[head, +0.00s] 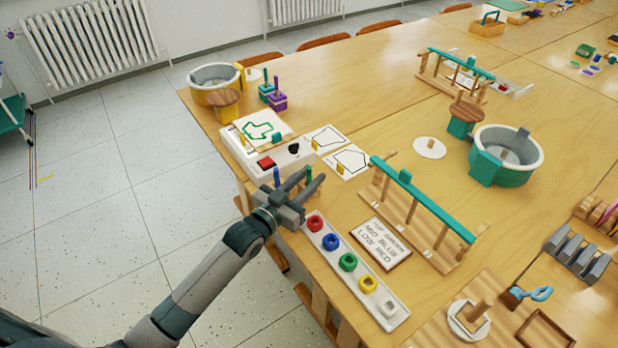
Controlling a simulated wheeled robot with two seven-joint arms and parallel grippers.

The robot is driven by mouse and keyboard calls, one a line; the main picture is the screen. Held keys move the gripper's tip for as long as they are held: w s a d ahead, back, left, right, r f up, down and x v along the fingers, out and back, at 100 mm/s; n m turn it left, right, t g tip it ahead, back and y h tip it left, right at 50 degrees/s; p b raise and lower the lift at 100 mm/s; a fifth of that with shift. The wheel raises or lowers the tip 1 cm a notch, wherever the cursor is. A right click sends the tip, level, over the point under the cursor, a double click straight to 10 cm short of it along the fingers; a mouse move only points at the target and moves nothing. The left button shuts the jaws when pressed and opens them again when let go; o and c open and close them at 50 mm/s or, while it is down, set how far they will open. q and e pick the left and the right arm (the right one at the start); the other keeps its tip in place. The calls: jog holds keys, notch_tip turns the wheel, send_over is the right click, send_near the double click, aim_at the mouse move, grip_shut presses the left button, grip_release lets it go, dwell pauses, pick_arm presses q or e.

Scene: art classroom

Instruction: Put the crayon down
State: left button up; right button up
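My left gripper (312,181) is over the front left edge of the table, between the white box and the strip of coloured rings. A small green stick (309,174), perhaps a crayon, shows at its fingertips. A blue upright stick (277,176) shows just left of the fingers. I cannot tell whether the gripper holds either stick or they stand behind it. The fingers are too small to judge their gap. A card with a green outline drawing (262,130) lies behind the white box (236,146). My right gripper is not in view.
A white strip (375,301) holds several coloured rings in front. A lettered card (380,243) and a teal-topped wooden rack (430,210) stand to the right. White outline cards (347,161) lie behind the gripper. Bare table shows around the round white disc (429,148).

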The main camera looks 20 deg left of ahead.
pick_arm(q)
jog(key=shift+r, duration=0.15)
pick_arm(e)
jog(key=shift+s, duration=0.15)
pick_arm(q)
jog(key=shift+s+a, duration=0.2)
jog(key=shift+s, duration=0.3)
jog(key=b+v, duration=0.1)
jog(key=v, duration=0.9)
jog(key=shift+s+a, duration=0.1)
jog(key=shift+s, duration=0.35)
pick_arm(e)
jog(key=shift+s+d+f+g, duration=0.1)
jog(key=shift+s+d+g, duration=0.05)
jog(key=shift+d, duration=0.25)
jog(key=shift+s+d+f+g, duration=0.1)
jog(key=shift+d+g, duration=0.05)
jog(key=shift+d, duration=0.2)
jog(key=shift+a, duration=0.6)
pick_arm(q)
jog(key=shift+s, duration=0.1)
